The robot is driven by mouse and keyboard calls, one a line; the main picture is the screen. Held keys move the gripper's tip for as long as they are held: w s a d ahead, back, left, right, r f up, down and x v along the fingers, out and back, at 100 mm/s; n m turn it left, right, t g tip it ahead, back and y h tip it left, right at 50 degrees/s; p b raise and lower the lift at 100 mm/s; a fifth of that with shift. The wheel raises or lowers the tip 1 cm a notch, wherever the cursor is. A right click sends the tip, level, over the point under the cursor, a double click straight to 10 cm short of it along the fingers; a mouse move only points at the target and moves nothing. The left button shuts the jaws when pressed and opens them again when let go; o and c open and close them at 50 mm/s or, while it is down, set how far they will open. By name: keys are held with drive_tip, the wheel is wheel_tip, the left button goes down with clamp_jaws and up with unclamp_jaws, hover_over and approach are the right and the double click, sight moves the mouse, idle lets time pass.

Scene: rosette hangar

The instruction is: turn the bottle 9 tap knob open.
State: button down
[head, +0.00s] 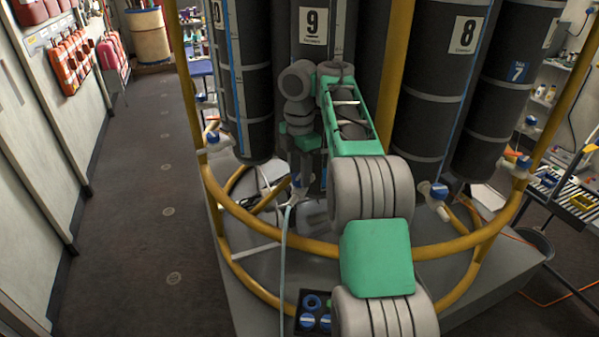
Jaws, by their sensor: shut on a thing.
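Bottle 9 (313,48) is a dark upright cylinder with a white "9" label, at the top middle of the head view. My green and grey arm reaches forward in front of it and bends down on its left side. My gripper (298,188) points down low in front of the bottle, at the height of the taps. It is shut on the bottle 9 tap knob, of which only a small bluish-white bit shows between the fingers. The gripper and wrist hide most of this tap, so the knob's angle cannot be told.
Bottle 8 (446,60) and its blue-knobbed tap (438,190) stand right. Another blue-knobbed tap (213,138) is left. A yellow ring rail (270,228) curves around the base (480,275). A pale hose (284,265) hangs near my gripper. The left aisle floor (130,200) is clear.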

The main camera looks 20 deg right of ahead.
sight(299, 176)
drive_tip(key=c, duration=0.9)
unclamp_jaws()
drive_tip(key=shift+o, duration=0.2)
wheel_tip(299, 176, up, 8)
drive_tip(key=p, duration=0.6)
drive_tip(key=shift+p, duration=0.3)
drive_tip(key=shift+f, duration=0.1)
drive_tip(key=shift+a, duration=0.15)
drive_tip(key=s+a+r+m+t+y, duration=0.1)
drive_tip(key=s+a+r+m+t, duration=0.1)
drive_tip(key=s+a+m, duration=0.95)
drive_tip(key=s+f+m+t+h, duration=0.1)
drive_tip(key=s+f+m+t, duration=0.1)
drive_tip(key=s+f+m, duration=0.7)
drive_tip(key=s+d, duration=0.1)
drive_tip(key=s, duration=0.1)
drive_tip(key=shift+s, duration=0.35)
